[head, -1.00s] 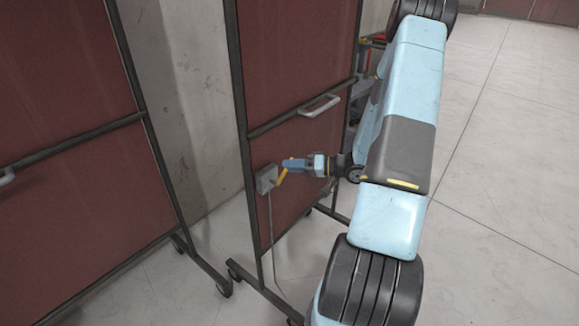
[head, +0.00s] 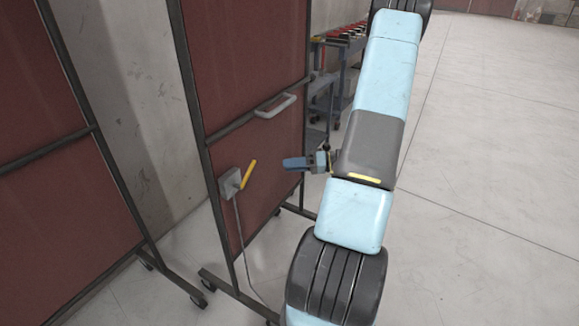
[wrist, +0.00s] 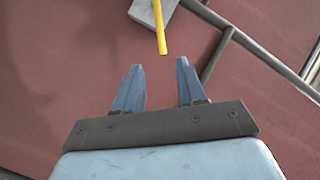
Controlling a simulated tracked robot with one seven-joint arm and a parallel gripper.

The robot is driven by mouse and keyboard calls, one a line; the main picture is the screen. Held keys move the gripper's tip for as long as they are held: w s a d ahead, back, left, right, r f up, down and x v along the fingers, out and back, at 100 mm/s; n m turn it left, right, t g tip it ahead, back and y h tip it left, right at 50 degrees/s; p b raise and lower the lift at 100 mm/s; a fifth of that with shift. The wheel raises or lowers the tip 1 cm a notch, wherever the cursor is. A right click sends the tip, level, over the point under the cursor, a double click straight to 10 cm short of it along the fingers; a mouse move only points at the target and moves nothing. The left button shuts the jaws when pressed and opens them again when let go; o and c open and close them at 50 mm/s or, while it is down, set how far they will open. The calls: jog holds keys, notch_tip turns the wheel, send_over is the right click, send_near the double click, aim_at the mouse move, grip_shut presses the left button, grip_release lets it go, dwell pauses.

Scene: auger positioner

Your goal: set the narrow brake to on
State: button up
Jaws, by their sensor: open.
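The brake is a grey box (head: 229,183) on the red panel, low near its left upright, with a yellow lever (head: 248,174). In the head view the lever slants up and to the right from the box. My gripper (head: 287,163) is to the right of the lever, apart from it, and holds nothing. In the wrist view my gripper (wrist: 160,64) has its two blue fingers spread. The yellow lever (wrist: 160,32) ends just beyond and between the fingertips, and the grey box (wrist: 145,10) is partly cut off at the top edge.
The red panel (head: 240,60) stands on a wheeled frame and has a grey handle (head: 275,105) above the box. A cable (head: 241,240) hangs from the box. Another red panel (head: 50,220) stands left. A cart (head: 340,75) is behind my arm. Floor at right is clear.

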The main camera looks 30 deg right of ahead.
jog(key=shift+f+m, duration=0.25)
jog(key=shift+m, duration=0.15)
jog(key=c, duration=0.3)
jog(key=f+m, duration=0.1)
jog(key=f+m+y, duration=0.1)
jog(key=m, duration=0.1)
jog(key=f+m+t, duration=0.1)
jog(key=m, duration=0.1)
jog(key=shift+s+f+y, duration=0.2)
jog(key=shift+s+y, duration=0.15)
jog(key=shift+y, duration=0.05)
grip_shut()
notch_tip(320, 180, down, 6)
jog(key=s+m+t+y, duration=0.2)
jog(key=m+t, duration=0.3)
jog(key=m, duration=0.8)
jog(key=x, duration=1.3)
jog(key=shift+w+r, duration=0.2)
jog(key=shift+w, duration=0.05)
